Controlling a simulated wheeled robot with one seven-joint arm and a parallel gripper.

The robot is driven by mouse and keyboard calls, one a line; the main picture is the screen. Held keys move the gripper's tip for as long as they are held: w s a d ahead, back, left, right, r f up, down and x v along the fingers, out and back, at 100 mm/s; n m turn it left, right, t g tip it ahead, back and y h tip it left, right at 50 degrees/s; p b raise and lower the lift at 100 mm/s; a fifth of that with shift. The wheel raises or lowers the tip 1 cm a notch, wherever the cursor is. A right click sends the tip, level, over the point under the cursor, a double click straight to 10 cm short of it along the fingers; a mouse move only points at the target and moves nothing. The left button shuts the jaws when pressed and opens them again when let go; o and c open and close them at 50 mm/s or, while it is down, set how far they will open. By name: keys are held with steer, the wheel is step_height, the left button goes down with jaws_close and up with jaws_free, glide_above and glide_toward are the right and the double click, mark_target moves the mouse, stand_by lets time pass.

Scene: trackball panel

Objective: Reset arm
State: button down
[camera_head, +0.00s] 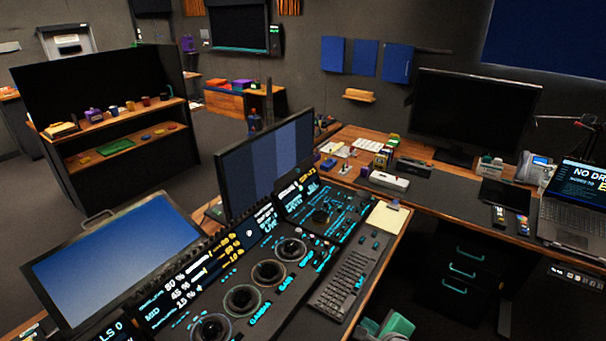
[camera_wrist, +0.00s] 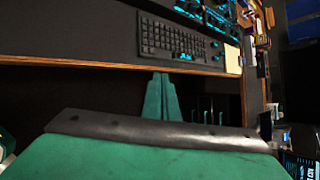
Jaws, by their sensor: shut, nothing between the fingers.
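My gripper (camera_wrist: 160,80) shows in the wrist view as two green fingers pressed together, with nothing between them. The fingertips point at the wooden front edge of the desk (camera_wrist: 100,64) and overlap it in the picture. I cannot tell the exact gap. In the head view, a green and grey part of my arm shows at the bottom edge, below the keyboard (camera_head: 346,277). The fingers cannot be made out there. The trackball panel (camera_head: 262,318) with several dark trackballs in lit rings lies left of the keyboard, apart from my arm.
Two monitors (camera_head: 265,165) (camera_head: 112,262) stand behind the panel. A notepad (camera_head: 385,218) lies beyond the keyboard. A side desk with a black monitor (camera_head: 474,112), a laptop (camera_head: 580,208) and drawers (camera_head: 462,268) stands at the right. Open floor (camera_head: 225,135) shows beyond.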

steer(key=s+a+f+n+t+h, duration=0.2)
steer(key=s+a+f+n, duration=0.7)
steer(key=s+f+n, duration=0.3)
steer(key=s+a+r+n+t, duration=0.1)
steer(key=s+a+r+n, duration=0.1)
steer(key=s, duration=0.5)
steer(key=s+a+r+n+t, duration=0.1)
steer(key=s+a+r+n, duration=0.2)
steer(key=s+n, duration=0.3)
steer(key=s+a+r+n+t, duration=0.2)
steer(key=s+r+n, duration=0.2)
steer(key=s, duration=0.4)
steer(key=shift+a+r+n+y, duration=0.15)
steer(key=shift+a+n+y, duration=0.25)
steer(key=shift+n, duration=0.2)
steer(key=shift+s, duration=0.2)
